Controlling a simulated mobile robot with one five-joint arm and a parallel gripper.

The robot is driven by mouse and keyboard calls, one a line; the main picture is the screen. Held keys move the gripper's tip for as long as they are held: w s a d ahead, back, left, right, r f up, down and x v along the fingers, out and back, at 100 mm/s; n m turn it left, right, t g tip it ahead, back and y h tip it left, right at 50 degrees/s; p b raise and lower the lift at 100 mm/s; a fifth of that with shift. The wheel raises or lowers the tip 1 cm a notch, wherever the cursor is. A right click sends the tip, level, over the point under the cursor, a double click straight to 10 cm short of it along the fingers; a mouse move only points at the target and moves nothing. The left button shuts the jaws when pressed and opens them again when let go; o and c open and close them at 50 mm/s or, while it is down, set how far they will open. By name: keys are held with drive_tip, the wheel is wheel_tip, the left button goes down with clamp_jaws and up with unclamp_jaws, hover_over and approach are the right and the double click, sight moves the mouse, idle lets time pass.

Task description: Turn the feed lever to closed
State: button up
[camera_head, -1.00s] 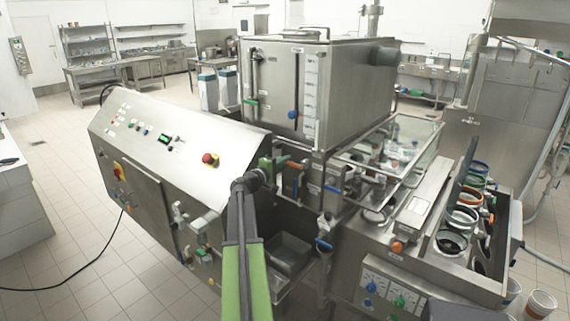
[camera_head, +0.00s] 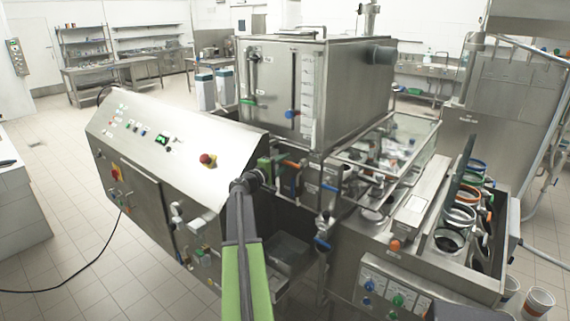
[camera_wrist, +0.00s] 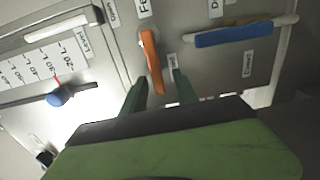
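The feed lever is an orange handle (camera_wrist: 151,60) in the wrist view, on a grey panel under a partly cut-off label that begins "FE". It points down the picture, slightly tilted. My gripper (camera_wrist: 157,82) has its two green fingers on either side of the lever's lower end, with gaps visible, so it looks open around it. Whether a finger touches the lever is unclear. In the head view my gripper (camera_head: 270,163) is small and partly hidden by my wrist, beside the orange parts under the tank.
A blue knob (camera_wrist: 58,96) is at left by a litre scale. In the head view, the steel tank (camera_head: 350,85) stands above and the sloped control panel (camera_head: 165,145) is at left.

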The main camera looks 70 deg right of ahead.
drive_tip(key=v, duration=1.7)
drive_tip(key=shift+f, duration=0.1)
